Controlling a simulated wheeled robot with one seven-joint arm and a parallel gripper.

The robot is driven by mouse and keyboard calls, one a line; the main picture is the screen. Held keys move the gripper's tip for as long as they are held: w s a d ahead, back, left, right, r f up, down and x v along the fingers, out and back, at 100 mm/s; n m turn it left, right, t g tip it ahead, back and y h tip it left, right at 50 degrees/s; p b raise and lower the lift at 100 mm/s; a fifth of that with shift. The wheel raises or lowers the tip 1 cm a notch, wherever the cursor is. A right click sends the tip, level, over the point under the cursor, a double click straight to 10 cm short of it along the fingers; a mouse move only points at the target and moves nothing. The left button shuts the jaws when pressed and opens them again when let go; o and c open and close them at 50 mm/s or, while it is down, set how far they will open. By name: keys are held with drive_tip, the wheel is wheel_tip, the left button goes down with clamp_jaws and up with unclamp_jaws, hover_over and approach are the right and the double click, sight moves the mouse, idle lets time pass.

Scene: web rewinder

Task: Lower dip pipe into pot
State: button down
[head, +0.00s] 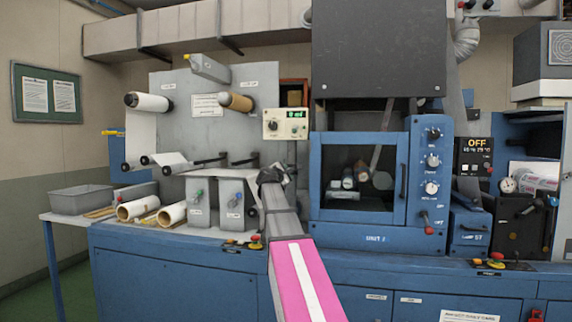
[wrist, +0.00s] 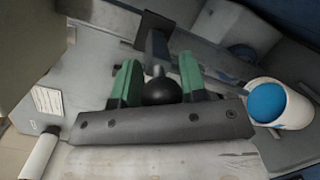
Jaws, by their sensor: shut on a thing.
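My gripper (head: 272,176) is in front of the machine, beside the left edge of the blue cabinet. In the wrist view its two green fingers (wrist: 158,86) are shut on a black ball knob (wrist: 162,91). A dark grey bar (wrist: 156,47) stands behind the knob. A thin grey rod (wrist: 215,74) runs from near there toward a white pot (wrist: 295,112) with a blue round top surface. The pot is to the right of my fingers and apart from them. I cannot tell whether the rod is the dip pipe, or whether its end is inside the pot.
The blue cabinet with a window (head: 357,178) stands just right of my gripper. Two grey boxes with coloured knobs (head: 217,210) are on its left. Cardboard rolls (head: 138,208) and a grey tray (head: 82,199) lie further left. A pale plate (wrist: 150,160) lies below my gripper.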

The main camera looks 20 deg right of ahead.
wheel_tip(320, 180, down, 12)
drive_tip(key=shift+s+r, duration=0.2)
drive_tip(key=shift+r, duration=0.05)
drive_tip(key=shift+f, duration=0.1)
drive_tip(key=c, duration=0.7)
unclamp_jaws()
drive_tip(key=shift+d, duration=0.1)
drive_tip(key=shift+c, duration=0.2)
drive_tip(key=shift+w, duration=0.1)
drive_tip(key=v, duration=1.1)
